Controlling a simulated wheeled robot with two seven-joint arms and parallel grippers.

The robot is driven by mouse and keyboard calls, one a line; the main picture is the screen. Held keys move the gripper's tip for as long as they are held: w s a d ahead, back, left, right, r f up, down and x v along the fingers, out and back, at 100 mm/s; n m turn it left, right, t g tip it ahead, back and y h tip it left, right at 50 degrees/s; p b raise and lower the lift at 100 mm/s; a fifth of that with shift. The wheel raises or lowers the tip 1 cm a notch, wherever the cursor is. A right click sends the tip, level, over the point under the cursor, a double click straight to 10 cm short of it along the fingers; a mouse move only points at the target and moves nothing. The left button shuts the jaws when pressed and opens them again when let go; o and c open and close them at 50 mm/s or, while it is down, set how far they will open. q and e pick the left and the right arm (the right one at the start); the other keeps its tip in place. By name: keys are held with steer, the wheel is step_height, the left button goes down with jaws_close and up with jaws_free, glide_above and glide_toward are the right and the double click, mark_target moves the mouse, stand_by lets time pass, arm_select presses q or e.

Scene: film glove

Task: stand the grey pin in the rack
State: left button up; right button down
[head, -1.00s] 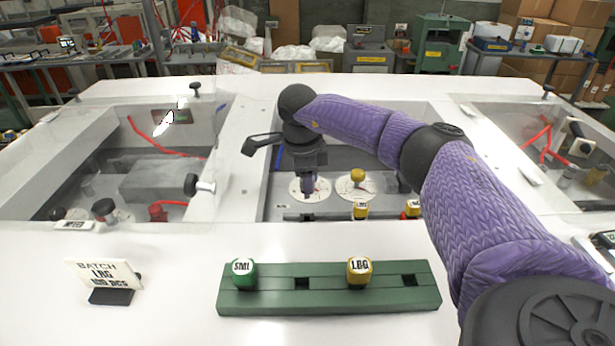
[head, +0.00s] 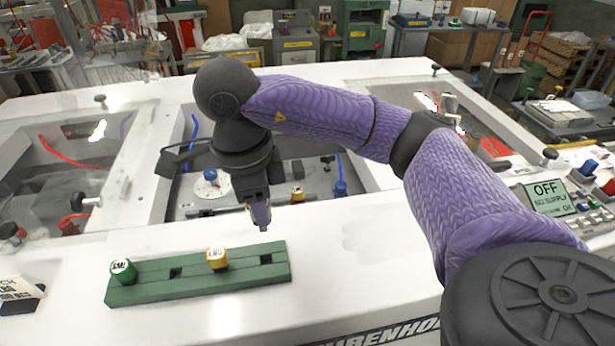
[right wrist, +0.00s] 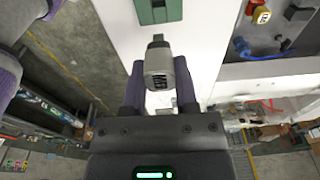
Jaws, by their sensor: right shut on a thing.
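My right gripper (head: 261,222) is shut on the grey pin (right wrist: 160,66), which shows between its fingers in the right wrist view. In the head view the fingers hide the pin. The gripper points down, just behind the right end of the green rack (head: 145,291). The rack's end also shows at the top of the right wrist view (right wrist: 145,16), apart from the pin. A green-capped pin (head: 123,271) and a yellow-capped pin (head: 217,258) stand in the rack. Two square holes, one between them and one at the right end, are empty. My left gripper is out of view.
Behind the rack is a sunken bay with a white disc (head: 206,188), a blue-topped piece (head: 340,188) and a yellow-capped piece (head: 297,195). A sign (head: 18,290) stands at the left. A control panel (head: 548,196) is at the right. The white deck right of the rack is clear.

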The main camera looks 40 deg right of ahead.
steer(key=f, duration=0.9)
steer(key=shift+w+a+f, duration=0.2)
steer(key=shift+a+f, duration=0.05)
steer(key=shift+f, duration=0.1)
steer(key=shift+f, duration=0.1)
steer(key=shift+c, duration=1.9)
jaws_free()
step_height(320, 180, up, 12)
steer(key=shift+w+a+p, duration=0.25)
steer(key=shift+a+p, duration=0.05)
steer(key=shift+a, duration=0.15)
